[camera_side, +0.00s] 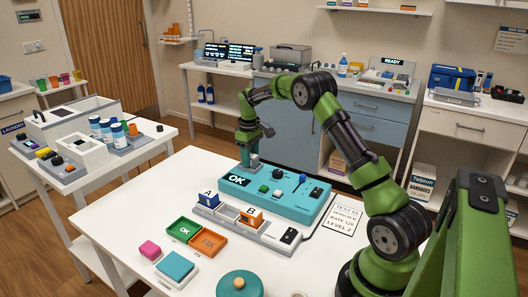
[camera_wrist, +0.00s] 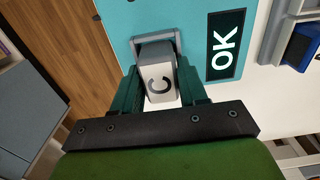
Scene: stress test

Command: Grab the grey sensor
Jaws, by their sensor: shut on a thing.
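The grey sensor (camera_wrist: 158,72), a pale block marked C, sits between the green fingers of my gripper (camera_wrist: 160,88) in the wrist view. My gripper is shut on it. Its far end is at a grey frame (camera_wrist: 154,42) on the teal panel; I cannot tell whether it is still seated there. In the side view my gripper (camera_side: 251,160) points down at the back left corner of the teal test unit (camera_side: 300,212), next to its OK display (camera_side: 234,180). The sensor is too small to make out there.
A grey holder with a blue block A (camera_side: 209,199) and an orange block B (camera_side: 249,217) stands in front of the unit. A green OK tray (camera_side: 184,230) and an orange FIX tray (camera_side: 208,243) lie nearer. A teal round lidded thing (camera_side: 240,286) is at the front edge.

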